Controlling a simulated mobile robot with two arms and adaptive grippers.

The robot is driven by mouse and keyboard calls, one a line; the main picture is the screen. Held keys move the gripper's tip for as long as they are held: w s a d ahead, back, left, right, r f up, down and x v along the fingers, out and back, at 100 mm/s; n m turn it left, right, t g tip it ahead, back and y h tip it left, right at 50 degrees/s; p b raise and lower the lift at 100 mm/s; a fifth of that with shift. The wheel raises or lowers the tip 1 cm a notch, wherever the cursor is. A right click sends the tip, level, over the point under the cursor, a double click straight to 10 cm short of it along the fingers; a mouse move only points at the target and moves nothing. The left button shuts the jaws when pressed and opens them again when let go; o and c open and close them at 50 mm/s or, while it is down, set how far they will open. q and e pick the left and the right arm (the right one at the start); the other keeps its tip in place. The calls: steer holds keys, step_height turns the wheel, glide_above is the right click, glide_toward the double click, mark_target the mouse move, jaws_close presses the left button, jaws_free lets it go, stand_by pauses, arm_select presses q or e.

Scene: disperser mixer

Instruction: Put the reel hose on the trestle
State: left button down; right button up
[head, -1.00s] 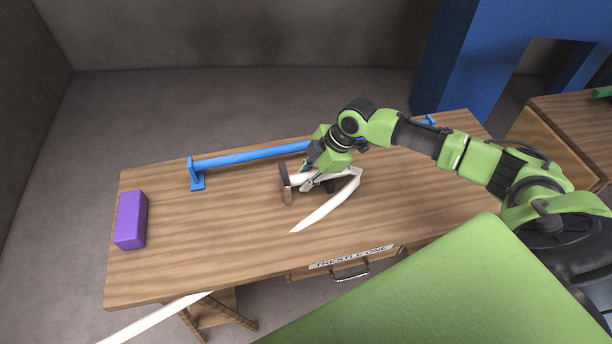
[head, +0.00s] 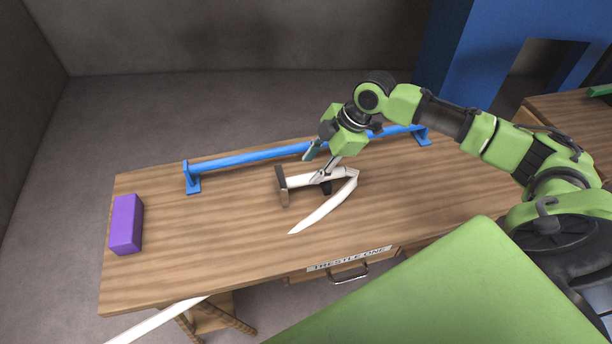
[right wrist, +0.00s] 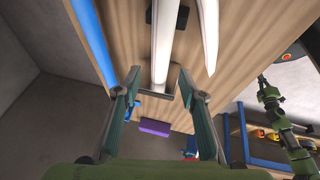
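The reel hose (head: 303,181) lies on the wooden table with a label reading TRESTLE ONE (head: 215,252). It has a white tube between dark end pieces and a white tail angled toward the front. The tube also shows in the right wrist view (right wrist: 163,45). My right gripper (head: 317,165) is open just above and behind the tube. A green arm, probably my left, shows at the right of that view. Its gripper end (right wrist: 267,88) is too small to read.
A blue rail (head: 250,157) on end posts runs along the table's back edge, close behind my right gripper. A purple block (head: 126,224) stands at the left end. A white strip (head: 155,322) shows below the front edge. The table's front left is clear.

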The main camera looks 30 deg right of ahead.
steer(key=shift+v, duration=2.35)
steer(key=shift+d, duration=0.1)
